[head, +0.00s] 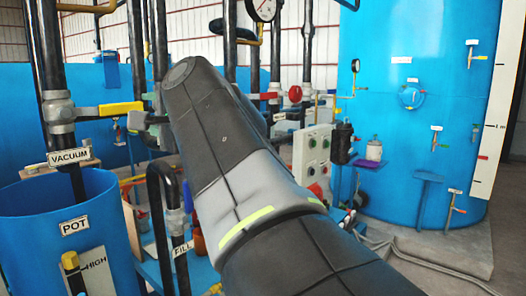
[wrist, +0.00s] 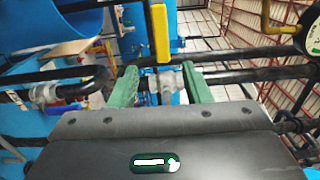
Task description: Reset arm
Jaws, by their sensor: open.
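My gripper (wrist: 159,70) shows in the wrist view with its two green fingers spread apart and nothing held between them. A black pipe with a grey valve body (wrist: 168,82) lies beyond the fingers, seen through the gap. A yellow valve handle (wrist: 160,32) stands just past the fingertips, apart from them as far as I can tell. In the head view my arm (head: 225,160) reaches up and away across the middle. The VACUUM valve's yellow handle (head: 121,108) points right, left of my arm.
A blue POT vessel (head: 60,235) stands at the left, with the FILL pipe (head: 178,240) beside it. A control box (head: 312,155) is right of my arm. A large blue tank (head: 425,100) fills the right. Vertical pipes and a gauge (head: 262,8) crowd the top.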

